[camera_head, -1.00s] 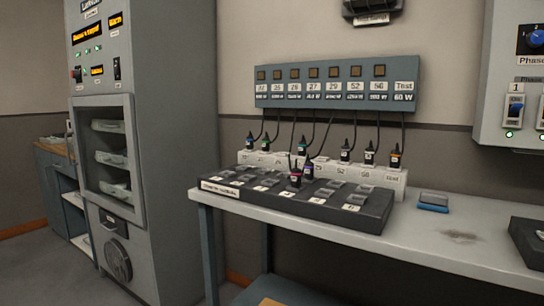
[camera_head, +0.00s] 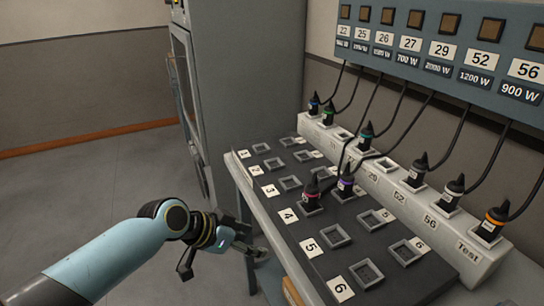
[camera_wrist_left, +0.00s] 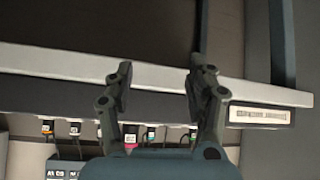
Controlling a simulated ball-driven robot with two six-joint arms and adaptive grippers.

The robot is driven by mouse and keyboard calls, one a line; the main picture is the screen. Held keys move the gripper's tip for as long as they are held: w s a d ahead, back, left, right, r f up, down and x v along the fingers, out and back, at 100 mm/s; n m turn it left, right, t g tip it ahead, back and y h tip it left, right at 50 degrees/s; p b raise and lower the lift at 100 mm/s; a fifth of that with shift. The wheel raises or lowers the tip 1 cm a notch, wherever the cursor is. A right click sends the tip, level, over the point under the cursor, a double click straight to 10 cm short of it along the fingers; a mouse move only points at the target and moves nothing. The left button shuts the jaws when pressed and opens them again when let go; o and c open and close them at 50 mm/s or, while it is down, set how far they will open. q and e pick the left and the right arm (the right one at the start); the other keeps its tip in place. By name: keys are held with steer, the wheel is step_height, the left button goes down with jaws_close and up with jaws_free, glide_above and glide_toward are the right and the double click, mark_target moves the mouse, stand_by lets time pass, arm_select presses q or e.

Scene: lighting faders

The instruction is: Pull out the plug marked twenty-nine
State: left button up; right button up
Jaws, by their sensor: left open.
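The marks on the plugs are too small to read. A purple-banded plug (camera_head: 345,185) and a red-banded plug (camera_head: 312,195) stand upright, side by side, in the dark numbered board. A cord seems to run from the 29 box on the wall panel to the purple-banded plug. The socket marked 29 (camera_head: 384,165) on the white strip looks empty. My left gripper (camera_head: 222,260) is open and empty, left of the table's edge and apart from the plugs. Its open fingers (camera_wrist_left: 160,68) also show in the left wrist view. My right gripper is out of view.
The dark board (camera_head: 290,215) has several empty sockets. Other plugs stand along the white strip (camera_head: 455,240) behind it, their cords hanging from the wall panel (camera_head: 465,85). A grey cabinet (camera_head: 250,70) stands at the table's far end. Floor left of the table is clear.

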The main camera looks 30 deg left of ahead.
mark_target(305, 189)
arm_select(q)
steer(key=w+d+r+m+t+h+p, duration=0.1)
steer(key=w+d+r, duration=0.1)
steer(key=r, duration=0.6)
steer(key=w+d+r+m+h+p, duration=0.2)
steer(key=r, duration=0.5)
steer(key=b+x, duration=0.5)
steer(key=x, duration=0.2)
steer(key=shift+w+d+f+b, duration=0.1)
steer(key=shift+d+b, duration=0.2)
steer(key=shift+d, duration=0.05)
steer(key=shift+w+d+f, duration=0.25)
steer(key=shift+w+d, duration=0.05)
steer(key=shift+w, duration=0.05)
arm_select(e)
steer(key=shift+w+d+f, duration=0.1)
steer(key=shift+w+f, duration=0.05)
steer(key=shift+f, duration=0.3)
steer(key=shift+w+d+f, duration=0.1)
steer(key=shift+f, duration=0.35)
arm_select(q)
steer(key=shift+c, duration=0.2)
jaws_close()
steer(key=shift+r, duration=0.3)
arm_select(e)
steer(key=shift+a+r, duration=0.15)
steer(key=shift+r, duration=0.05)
